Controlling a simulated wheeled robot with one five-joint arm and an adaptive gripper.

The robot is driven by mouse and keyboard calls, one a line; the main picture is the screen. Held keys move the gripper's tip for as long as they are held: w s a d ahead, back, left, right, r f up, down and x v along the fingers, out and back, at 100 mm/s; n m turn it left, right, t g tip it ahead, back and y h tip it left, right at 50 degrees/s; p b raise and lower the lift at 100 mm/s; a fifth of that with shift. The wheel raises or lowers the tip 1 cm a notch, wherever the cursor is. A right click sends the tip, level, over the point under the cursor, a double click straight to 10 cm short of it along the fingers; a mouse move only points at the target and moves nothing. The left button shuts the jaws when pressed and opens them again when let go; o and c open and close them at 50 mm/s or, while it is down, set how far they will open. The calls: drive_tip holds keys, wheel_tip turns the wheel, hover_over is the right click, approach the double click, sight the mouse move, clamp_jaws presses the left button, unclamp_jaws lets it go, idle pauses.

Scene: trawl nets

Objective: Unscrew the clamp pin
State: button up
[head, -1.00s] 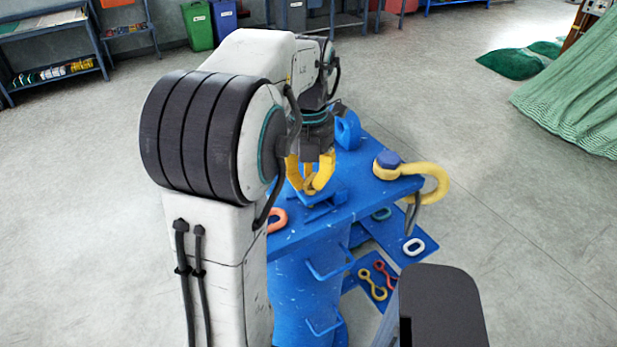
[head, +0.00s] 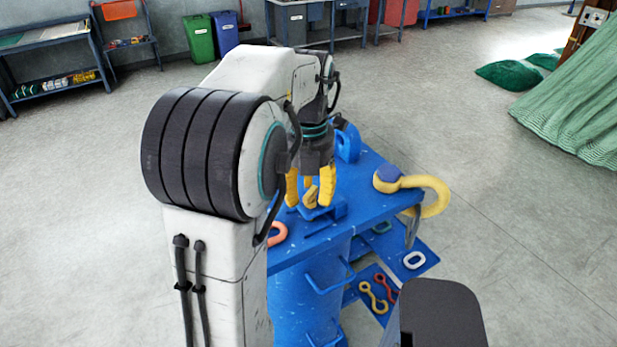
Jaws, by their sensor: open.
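My gripper (head: 309,203) points down over the blue bench, its yellow fingers spread apart and open. A small yellow piece (head: 310,193) shows between the fingers, just above a blue block (head: 325,212) on the bench top. It may be the clamp pin, but I cannot tell for sure, nor whether a finger touches it. My arm and the fingers hide part of it.
Lower shelves hold small links (head: 373,297) and a white ring (head: 414,260). Green netting (head: 575,115) hangs at right.

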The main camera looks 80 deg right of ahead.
sight(309, 191)
wheel_tip(309, 191, up, 12)
drive_tip(key=shift+f, duration=0.15)
idle(0.5)
idle(0.4)
drive_tip(key=shift+w, duration=0.1)
idle(0.3)
